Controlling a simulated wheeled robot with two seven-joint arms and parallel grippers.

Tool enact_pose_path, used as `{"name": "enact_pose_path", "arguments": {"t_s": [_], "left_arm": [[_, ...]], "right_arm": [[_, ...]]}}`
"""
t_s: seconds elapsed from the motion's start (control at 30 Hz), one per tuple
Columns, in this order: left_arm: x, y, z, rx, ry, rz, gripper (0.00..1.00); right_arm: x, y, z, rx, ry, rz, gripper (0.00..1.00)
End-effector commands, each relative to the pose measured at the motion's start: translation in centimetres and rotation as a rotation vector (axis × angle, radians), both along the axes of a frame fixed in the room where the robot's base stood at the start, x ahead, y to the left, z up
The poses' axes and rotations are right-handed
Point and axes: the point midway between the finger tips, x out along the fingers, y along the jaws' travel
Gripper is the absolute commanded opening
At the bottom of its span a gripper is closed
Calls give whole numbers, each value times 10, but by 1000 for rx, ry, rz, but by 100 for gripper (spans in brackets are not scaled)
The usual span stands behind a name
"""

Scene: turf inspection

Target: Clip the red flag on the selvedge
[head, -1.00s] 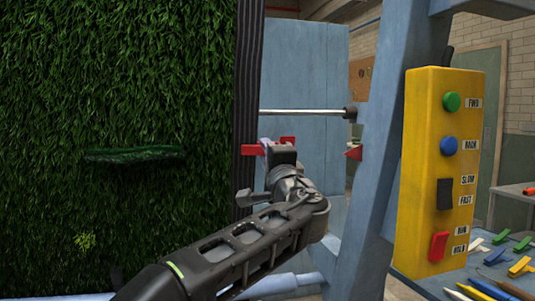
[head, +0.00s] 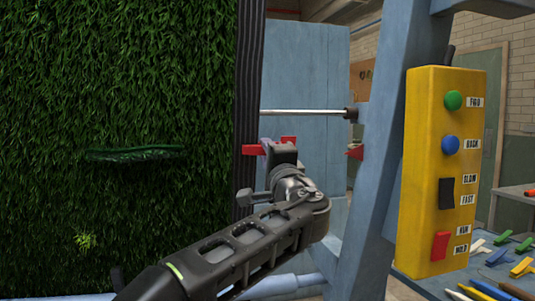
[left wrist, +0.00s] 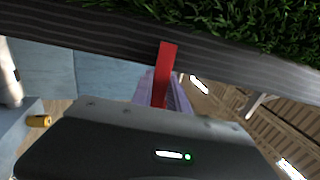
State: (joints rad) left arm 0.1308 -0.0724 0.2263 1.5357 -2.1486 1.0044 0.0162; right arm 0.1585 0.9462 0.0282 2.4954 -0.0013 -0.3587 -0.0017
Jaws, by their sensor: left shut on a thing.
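The red flag (head: 251,149) is in the jaws of my left gripper (head: 270,151), which is shut on it. The flag's red tip lies across the dark striped selvedge (head: 247,75) at the right edge of the green turf (head: 150,60). In the left wrist view the red flag (left wrist: 166,62) reaches from the pale purple fingers onto the selvedge (left wrist: 95,38) and overlaps it. I cannot tell whether the flag grips the edge. A second red bit shows behind the gripper. My right gripper is in neither view.
A yellow control box (head: 424,180) with buttons and switches is on the blue frame (head: 375,150) at right. A metal rod (head: 305,112) runs above the gripper. Several coloured clips (head: 523,267) lie on a blue bench at lower right. A dark green flap (head: 135,154) sticks out of the turf.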

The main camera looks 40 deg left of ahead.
Motion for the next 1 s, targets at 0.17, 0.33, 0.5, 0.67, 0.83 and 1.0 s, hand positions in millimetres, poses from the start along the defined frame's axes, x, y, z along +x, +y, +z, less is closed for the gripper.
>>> {"name": "enact_pose_path", "arguments": {"t_s": [0.17, 0.33, 0.5, 0.67, 0.83, 1.0], "left_arm": [[-1, -1, 2, 1, -4, 0, 21], [-1, 0, 2, 2, -3, 1, 35], [-1, 0, 1, 1, -2, 1, 45], [0, 0, 1, 1, -1, 0, 45], [-4, -5, -1, 1, -2, 0, 45], [-16, -23, -8, 2, -2, -2, 45]], "right_arm": [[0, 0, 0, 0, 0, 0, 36], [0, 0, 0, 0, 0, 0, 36], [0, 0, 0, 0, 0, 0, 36], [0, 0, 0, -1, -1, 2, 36], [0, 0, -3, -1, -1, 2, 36], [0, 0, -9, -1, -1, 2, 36]]}}
